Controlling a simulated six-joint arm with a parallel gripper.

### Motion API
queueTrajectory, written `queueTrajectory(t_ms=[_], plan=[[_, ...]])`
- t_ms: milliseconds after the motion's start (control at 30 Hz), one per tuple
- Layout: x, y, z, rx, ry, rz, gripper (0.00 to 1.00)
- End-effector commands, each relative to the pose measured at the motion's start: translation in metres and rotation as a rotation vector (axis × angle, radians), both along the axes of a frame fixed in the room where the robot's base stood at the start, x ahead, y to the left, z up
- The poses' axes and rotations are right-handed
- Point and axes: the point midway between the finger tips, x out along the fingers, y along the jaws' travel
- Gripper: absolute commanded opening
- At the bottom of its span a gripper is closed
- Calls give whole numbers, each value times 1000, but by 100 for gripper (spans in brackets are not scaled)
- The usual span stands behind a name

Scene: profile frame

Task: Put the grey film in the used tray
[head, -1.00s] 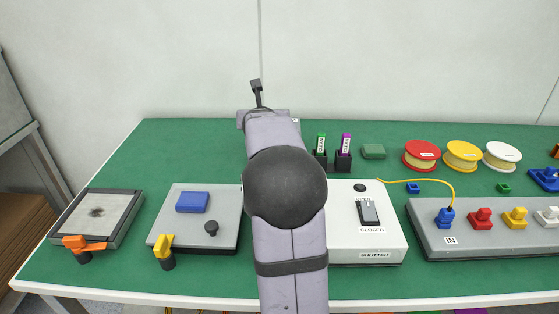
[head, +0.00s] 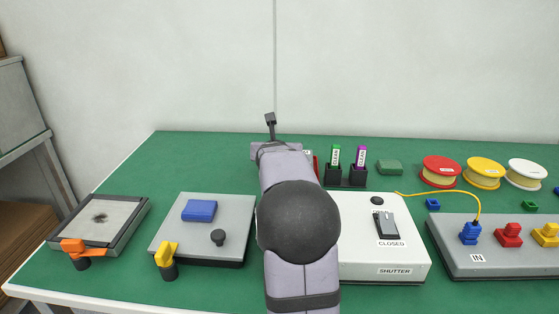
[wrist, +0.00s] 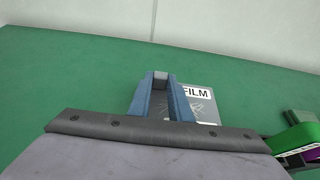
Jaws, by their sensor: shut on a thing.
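In the wrist view my gripper (wrist: 161,92) is shut, its two blue fingers close about a small grey piece (wrist: 160,78) that looks like the grey film; most of it is hidden. Just right of and behind the fingers is a flat thing with a white FILM label (wrist: 197,93), partly covered by the right finger. I cannot tell whether the held piece touches it. In the head view my own arm hides the fingers and what they hold. I see no tray marked as used.
A grey frame (head: 135,219) with an orange lever and a smudged pale sheet (head: 98,217) stands far left. A grey plate (head: 232,205) with a blue block is beside it. The shutter box (head: 350,250), marker holder (head: 345,181) and spools (head: 440,171) are to the right.

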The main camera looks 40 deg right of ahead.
Motion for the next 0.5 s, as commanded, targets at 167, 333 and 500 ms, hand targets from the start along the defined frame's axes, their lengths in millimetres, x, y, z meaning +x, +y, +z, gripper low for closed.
queueTrajectory(t_ms=[167, 333, 500], plan=[[0, 0, -23, 1, 1, 0, 0], [0, 0, -35, 1, 1, 0, 0], [0, 0, -34, 0, 0, 0, 0]])
